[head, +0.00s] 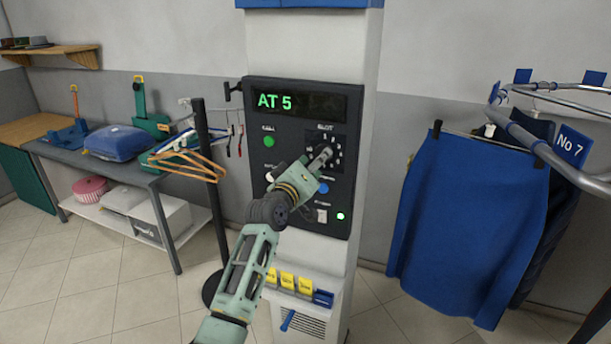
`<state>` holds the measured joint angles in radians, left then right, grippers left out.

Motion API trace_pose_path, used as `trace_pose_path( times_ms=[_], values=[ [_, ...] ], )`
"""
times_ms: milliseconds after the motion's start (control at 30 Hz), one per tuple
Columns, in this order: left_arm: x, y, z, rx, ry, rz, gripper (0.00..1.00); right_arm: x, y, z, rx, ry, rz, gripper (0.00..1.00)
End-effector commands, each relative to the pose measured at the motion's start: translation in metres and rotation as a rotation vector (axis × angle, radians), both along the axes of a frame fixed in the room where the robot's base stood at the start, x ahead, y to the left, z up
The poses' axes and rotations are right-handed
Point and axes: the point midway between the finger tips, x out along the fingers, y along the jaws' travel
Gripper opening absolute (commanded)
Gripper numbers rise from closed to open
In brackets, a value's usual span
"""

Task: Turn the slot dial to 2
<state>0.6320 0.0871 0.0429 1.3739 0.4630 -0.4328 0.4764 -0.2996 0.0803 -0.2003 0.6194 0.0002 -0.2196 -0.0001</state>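The slot dial (338,145) is a dark square plate with small pale marks, under a label that seems to read SLOT, on the right of the black control panel (262,190). The panel's display (290,103) reads AT 5 in green. My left gripper (323,154) reaches up from below with its grey fingertips at the dial's middle. It covers the knob and part of the dial's left side. The fingers look close together, but whether they grip the knob or only touch it is hard to tell. My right gripper is not in view.
A green button (269,142) and a blue button (323,188) are on the panel. Yellow tags (287,281) stand in a tray below. A black post (210,190) and orange hangers (186,160) are left. A blue skirt (465,225) hangs from a rail (560,150) at right.

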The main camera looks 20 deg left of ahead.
Motion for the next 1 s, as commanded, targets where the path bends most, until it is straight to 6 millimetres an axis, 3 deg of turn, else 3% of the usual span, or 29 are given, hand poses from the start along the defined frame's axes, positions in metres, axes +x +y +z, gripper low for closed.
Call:
trace_pose_path(
  times_ms=[200, 400, 600, 1000],
  values=[
    [-0.043, 0.003, -0.003, 0.0, 0.002, -0.001, 0.49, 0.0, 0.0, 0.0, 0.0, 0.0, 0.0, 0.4],
    [-0.072, 0.006, -0.004, 0.0, 0.001, -0.002, 0.49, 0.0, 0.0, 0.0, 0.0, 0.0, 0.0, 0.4],
    [-0.084, 0.007, -0.004, 0.0, 0.003, -0.002, 0.49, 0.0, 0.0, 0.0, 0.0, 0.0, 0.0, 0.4],
    [-0.084, 0.007, -0.004, 0.0, 0.002, -0.002, 0.49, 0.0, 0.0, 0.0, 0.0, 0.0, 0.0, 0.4]
  ],
)
